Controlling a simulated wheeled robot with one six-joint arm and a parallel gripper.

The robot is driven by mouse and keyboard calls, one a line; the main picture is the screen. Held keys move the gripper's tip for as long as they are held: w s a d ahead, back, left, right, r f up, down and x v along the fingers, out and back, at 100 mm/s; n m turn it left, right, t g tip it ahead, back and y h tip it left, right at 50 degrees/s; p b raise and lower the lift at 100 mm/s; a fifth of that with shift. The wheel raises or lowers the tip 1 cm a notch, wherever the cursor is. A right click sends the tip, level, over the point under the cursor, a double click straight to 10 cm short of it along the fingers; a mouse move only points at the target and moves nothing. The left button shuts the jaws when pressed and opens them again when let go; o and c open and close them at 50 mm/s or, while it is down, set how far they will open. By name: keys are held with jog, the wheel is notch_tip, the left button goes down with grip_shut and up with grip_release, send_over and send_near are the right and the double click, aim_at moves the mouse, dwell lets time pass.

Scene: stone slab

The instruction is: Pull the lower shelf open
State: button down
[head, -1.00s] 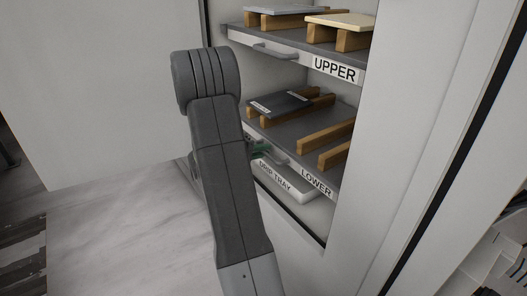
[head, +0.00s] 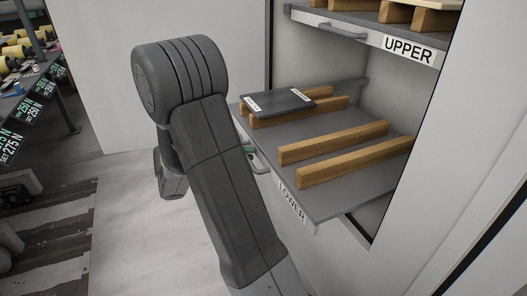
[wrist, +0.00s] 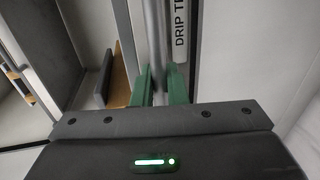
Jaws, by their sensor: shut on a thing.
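The lower shelf (head: 345,195) is a grey sliding shelf with a "LOWER" label (head: 292,203) on its front. It stands out of the cabinet, beyond the upper shelf's front. Its handle (head: 260,163) is partly hidden behind my arm in the head view. My gripper (head: 249,151) is at this handle, with only a bit of green finger showing. In the wrist view the green fingers (wrist: 161,88) are closed around the grey handle bar (wrist: 154,45).
A dark panel (head: 278,101) and wooden bars (head: 333,142) rest on the lower shelf. The upper shelf (head: 330,16) sits inside the cabinet. The drip tray's label (wrist: 181,22) shows in the wrist view. Pale floor (head: 130,225) is clear at left.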

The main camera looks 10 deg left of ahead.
jog(key=shift+f+v, duration=0.2)
jog(key=shift+v, duration=0.65)
jog(key=shift+f+v, duration=0.15)
jog(key=shift+v, duration=0.75)
jog(key=shift+f+v, duration=0.2)
jog(key=shift+v, duration=0.65)
jog(key=shift+a, duration=0.1)
jog(key=c, duration=1.8)
grip_release()
jog(key=p+v, duration=0.2)
jog(key=v, duration=1.2)
jog(key=shift+f+p, duration=0.1)
jog(key=shift+p, duration=0.25)
jog(key=b+x, duration=0.2)
jog(key=x, duration=1.2)
jog(key=shift+b, duration=0.4)
